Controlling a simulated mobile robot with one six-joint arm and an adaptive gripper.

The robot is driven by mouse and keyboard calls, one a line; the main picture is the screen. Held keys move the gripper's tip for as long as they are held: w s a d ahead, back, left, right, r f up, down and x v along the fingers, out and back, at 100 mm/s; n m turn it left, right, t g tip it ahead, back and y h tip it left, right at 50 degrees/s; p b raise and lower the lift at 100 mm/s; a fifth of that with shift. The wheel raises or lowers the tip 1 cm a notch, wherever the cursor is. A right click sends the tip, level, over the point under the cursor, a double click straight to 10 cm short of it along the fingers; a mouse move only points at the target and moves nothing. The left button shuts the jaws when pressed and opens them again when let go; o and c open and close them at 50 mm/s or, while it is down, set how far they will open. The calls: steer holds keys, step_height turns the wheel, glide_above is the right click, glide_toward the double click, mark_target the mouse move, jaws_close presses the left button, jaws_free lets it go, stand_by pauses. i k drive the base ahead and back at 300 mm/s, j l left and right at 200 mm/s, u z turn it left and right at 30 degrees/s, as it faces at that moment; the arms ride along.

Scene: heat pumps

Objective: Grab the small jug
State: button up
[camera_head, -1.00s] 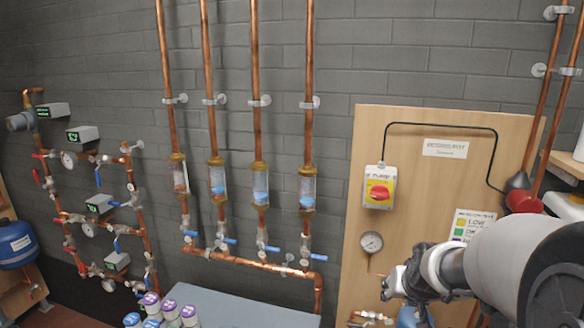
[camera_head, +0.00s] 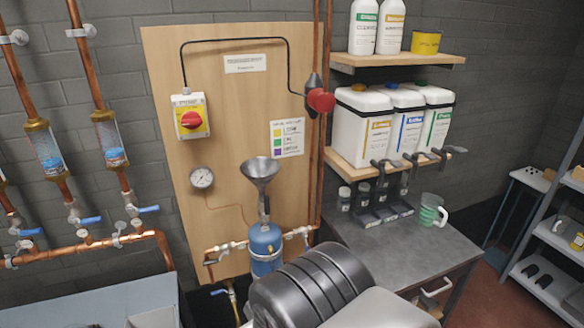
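The small jug (camera_head: 431,211) is a clear cup with green markings and a pale handle on its right side. It stands upright on the right part of the grey worktop (camera_head: 400,246). Nothing hides it. Only a dark ribbed and pale grey part of my arm shows at the bottom middle, left of and nearer than the jug. My gripper is not in the picture, so its fingers cannot be seen.
Small bottles in a rack (camera_head: 378,207) stand left of the jug. Above, a shelf holds white canisters (camera_head: 365,125) with dark taps. A blue vessel (camera_head: 265,245) with a funnel (camera_head: 261,175) stands left of the worktop. A metal shelf unit (camera_head: 560,240) is at the right.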

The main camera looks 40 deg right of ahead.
mark_target(431, 206)
steer(key=z, duration=2.2)
steer(key=i+l+u, duration=0.2)
steer(key=i+u, duration=0.15)
steer(key=i+l+u, duration=0.7)
steer(key=k+j, duration=0.05)
steer(key=k, duration=0.05)
